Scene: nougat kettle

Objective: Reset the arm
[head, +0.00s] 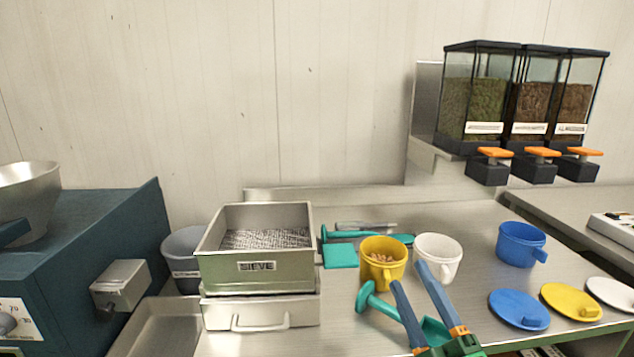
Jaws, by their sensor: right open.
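My right gripper (407,274) reaches in from the bottom edge, with two blue fingers banded in orange. The fingers are apart, with nothing visible between them. Their tips appear just in front of the yellow mug (371,262) and white mug (447,257); the right finger overlaps the white mug in the picture, and I cannot tell if they touch. The yellow mug stands upright with brown nut-like pieces inside. A teal scoop (368,297) lies partly hidden behind the fingers. My left gripper is not in view.
A sieve box (257,272) stands on a metal drawer at left centre, beside a grey bucket (184,262). A blue mug (519,246) and blue, yellow and white lids (571,302) lie right. Dispensers (520,100) hang at back right. Another teal tool (345,236) lies behind the yellow mug.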

